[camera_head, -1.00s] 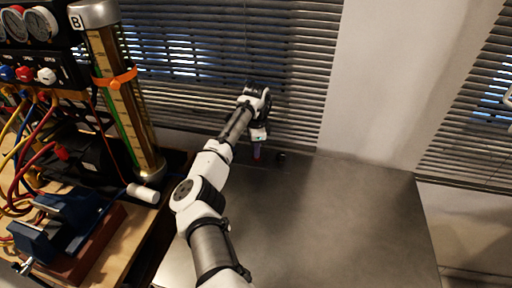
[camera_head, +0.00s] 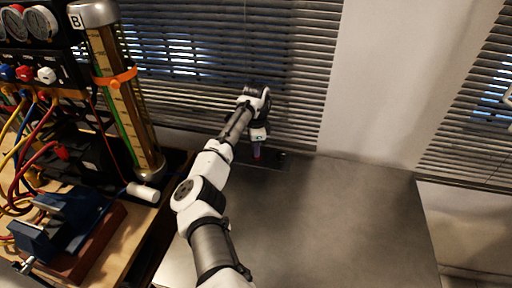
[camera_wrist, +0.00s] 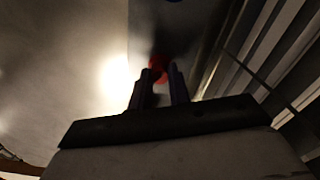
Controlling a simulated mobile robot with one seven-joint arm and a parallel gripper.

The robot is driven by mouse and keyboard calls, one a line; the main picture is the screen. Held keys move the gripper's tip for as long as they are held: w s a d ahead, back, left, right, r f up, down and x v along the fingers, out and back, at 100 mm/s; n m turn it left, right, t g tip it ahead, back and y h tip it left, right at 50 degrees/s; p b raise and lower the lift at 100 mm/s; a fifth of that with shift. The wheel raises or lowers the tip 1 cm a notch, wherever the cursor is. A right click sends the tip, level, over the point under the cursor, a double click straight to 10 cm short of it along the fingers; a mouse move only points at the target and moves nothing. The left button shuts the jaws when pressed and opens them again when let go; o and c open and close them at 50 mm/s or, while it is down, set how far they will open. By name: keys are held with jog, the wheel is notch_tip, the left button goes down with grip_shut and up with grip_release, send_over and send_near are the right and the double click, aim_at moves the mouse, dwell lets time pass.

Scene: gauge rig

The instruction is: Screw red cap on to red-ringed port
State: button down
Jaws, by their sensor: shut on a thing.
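My gripper (camera_head: 258,149) points down over the back of the grey table, close to the window blinds. In the wrist view my gripper (camera_wrist: 163,80) has its two dark fingers close together on a small red cap (camera_wrist: 158,67). The red cap shows just beyond and between the fingertips, partly hidden by them. In the head view only a tiny reddish spot (camera_head: 257,156) shows at the fingertips. I cannot tell whether the cap touches anything below. I cannot make out the red-ringed port in either view.
The grey table (camera_head: 330,225) is clear at front and right. A dark flat strip (camera_head: 275,163) lies under my gripper. At left stand a gauge manifold (camera_head: 45,75), a brass column (camera_head: 120,95), hoses and a blue vise (camera_head: 65,215).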

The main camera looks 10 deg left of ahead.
jog(key=m, duration=0.4)
jog(key=shift+m, duration=0.6)
